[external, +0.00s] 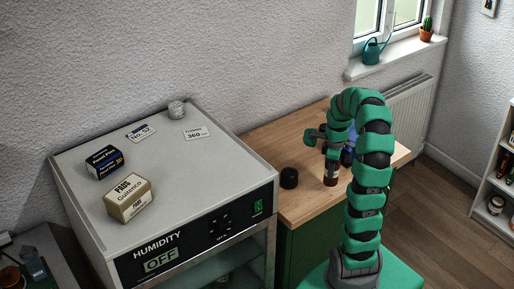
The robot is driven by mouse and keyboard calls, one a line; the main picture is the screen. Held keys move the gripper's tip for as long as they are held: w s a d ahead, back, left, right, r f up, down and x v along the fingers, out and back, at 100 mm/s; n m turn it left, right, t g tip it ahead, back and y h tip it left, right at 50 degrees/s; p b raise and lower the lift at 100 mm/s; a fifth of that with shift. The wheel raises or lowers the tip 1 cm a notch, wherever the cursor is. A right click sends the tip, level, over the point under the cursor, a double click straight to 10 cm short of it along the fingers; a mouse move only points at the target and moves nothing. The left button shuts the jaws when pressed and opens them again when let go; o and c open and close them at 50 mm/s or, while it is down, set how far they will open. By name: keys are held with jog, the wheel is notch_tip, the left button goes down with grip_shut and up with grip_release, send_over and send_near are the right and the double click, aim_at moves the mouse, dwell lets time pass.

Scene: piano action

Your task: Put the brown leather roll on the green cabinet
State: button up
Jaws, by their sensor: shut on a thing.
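The green cabinet has a light wooden top (271,148) and a dark green side (302,245); it stands in the middle, behind my arm. My gripper (333,155) points down over the right part of this top. It is shut on a small upright brown thing, which looks like the brown leather roll (331,174). Its upper end is hidden by the gripper. I cannot tell whether its lower end touches the wood.
A black round thing (289,177) stands on the wood left of my gripper. A blue thing (348,156) is partly hidden behind my arm. The wooden top's back left is clear.

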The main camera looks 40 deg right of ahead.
jog(key=shift+w+d+f+p, duration=0.15)
jog(key=shift+w+d+f, duration=0.75)
jog(key=shift+w, duration=0.9)
jog(key=shift+w+d+f+p, duration=0.2)
jog(key=shift+w+d+f, duration=0.45)
jog(key=shift+w+d, duration=0.85)
jog(key=shift+w+d+f+p, duration=0.15)
jog(key=shift+w+d+f, duration=0.65)
jog(key=shift+w, duration=1.25)
jog(key=shift+f, duration=0.1)
jog(key=o, duration=1)
notch_tip(320, 180, up, 12)
jog(key=shift+r, duration=0.15)
